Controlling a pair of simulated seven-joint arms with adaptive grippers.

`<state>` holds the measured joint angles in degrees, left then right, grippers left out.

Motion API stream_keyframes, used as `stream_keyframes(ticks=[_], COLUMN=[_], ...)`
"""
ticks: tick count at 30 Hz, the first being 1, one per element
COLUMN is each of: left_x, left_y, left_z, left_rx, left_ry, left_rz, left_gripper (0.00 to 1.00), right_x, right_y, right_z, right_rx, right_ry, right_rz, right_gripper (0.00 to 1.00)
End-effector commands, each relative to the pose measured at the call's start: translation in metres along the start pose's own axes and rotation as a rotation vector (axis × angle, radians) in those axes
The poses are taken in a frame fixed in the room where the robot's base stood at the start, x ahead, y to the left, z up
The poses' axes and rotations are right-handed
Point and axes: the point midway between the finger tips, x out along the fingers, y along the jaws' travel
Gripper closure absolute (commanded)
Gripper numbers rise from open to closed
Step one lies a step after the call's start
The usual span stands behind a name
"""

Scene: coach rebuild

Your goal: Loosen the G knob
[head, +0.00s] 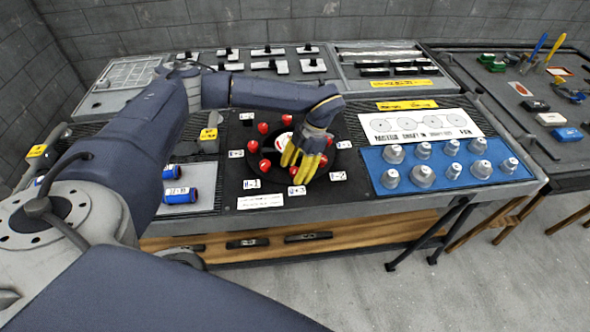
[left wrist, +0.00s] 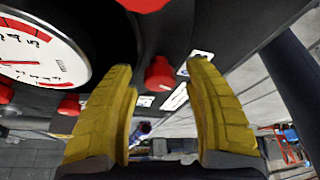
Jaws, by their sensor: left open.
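Several red knobs (head: 253,146) ring a white dial gauge (head: 284,138) on a black panel (head: 232,190). Small white tags (head: 297,190) stand by them; I cannot surely read which one marks the G knob. My left gripper (head: 301,172), with yellow fingers, is over the front right part of the ring and hides part of it. In the left wrist view the yellow fingers (left wrist: 172,85) are spread wide. One red knob (left wrist: 159,74) shows in the gap between them, and I see no finger touching it. The gauge (left wrist: 40,52) is to the left there. My right gripper is not in view.
A blue mat (head: 400,160) with several silver knobs (head: 421,176) is right of the panel. Two blue cylinders (head: 180,196) lie to its left. A white printed sheet (head: 425,124) is behind the mat. A wooden shelf (head: 340,243) runs below the bench.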

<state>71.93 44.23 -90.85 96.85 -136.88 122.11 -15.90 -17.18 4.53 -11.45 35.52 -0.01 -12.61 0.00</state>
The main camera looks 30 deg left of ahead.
Motion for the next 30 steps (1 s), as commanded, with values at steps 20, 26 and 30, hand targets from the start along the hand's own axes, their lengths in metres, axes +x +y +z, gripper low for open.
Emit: stream_keyframes(ticks=[20,26,30], left_x=[0.0003,0.0005,0.001], left_y=[0.0001,0.0001,0.0001], left_z=[-0.0001,-0.0004,-0.0007], left_rx=[0.0,-0.001,-0.001], left_ry=[0.0,0.001,0.003], left_rz=[0.0,0.0,-0.001], left_gripper=[0.93,1.0,1.0], right_x=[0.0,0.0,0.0], right_y=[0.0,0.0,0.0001], right_z=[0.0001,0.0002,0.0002], right_rx=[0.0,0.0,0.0], right_ry=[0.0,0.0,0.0], right_rz=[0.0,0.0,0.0], right_gripper=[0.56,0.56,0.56])
